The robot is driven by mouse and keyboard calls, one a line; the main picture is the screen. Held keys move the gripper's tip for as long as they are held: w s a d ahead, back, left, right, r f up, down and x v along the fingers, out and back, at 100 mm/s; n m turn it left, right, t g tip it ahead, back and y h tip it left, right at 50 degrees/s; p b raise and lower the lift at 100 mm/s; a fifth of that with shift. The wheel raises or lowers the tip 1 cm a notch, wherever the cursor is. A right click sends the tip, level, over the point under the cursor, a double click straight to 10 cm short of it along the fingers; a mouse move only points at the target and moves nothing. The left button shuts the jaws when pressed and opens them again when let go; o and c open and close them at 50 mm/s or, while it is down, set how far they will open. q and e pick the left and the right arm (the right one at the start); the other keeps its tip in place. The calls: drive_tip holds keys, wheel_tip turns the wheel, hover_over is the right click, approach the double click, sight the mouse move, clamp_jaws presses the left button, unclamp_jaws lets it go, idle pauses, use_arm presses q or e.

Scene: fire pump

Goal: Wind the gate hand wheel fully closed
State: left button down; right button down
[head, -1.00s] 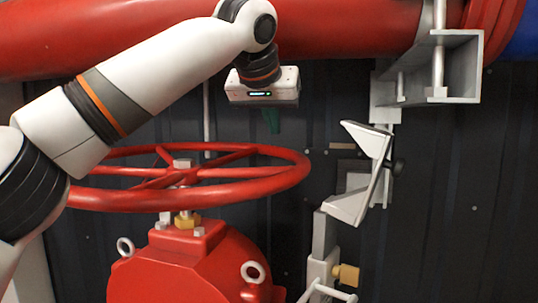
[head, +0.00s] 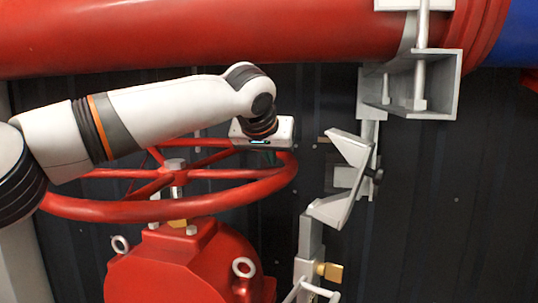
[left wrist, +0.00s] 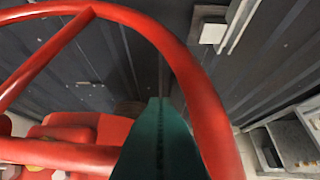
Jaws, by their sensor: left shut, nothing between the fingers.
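The red hand wheel (head: 120,210) lies roughly level on its stem above the red valve body (head: 180,265). My left gripper (head: 268,158) points down at the wheel's right side, with its hand just above the rim and most of its fingers hidden in the head view. In the left wrist view its dark green fingers (left wrist: 160,105) are shut together with nothing between them. They show inside the curve of the wheel rim (left wrist: 205,100), next to a spoke; whether they touch it I cannot tell. My right gripper is not in view.
A large red pipe (head: 200,40) runs across the top. A grey metal bracket (head: 435,90) hangs from it, and an angled light-grey bracket (head: 340,190) stands just right of the wheel. A brass-coloured fitting (head: 330,271) sits lower right. Dark panelled wall lies behind.

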sight(265, 172)
use_arm(q)
drive_tip(key=shift+s+a+f, duration=0.1)
drive_tip(key=shift+s+a, duration=0.15)
drive_tip(key=shift+s, duration=0.45)
drive_tip(key=shift+w+f, duration=0.1)
drive_tip(key=shift+f, duration=0.05)
drive_tip(key=shift+w+d, duration=0.1)
drive_tip(key=shift+d, duration=0.05)
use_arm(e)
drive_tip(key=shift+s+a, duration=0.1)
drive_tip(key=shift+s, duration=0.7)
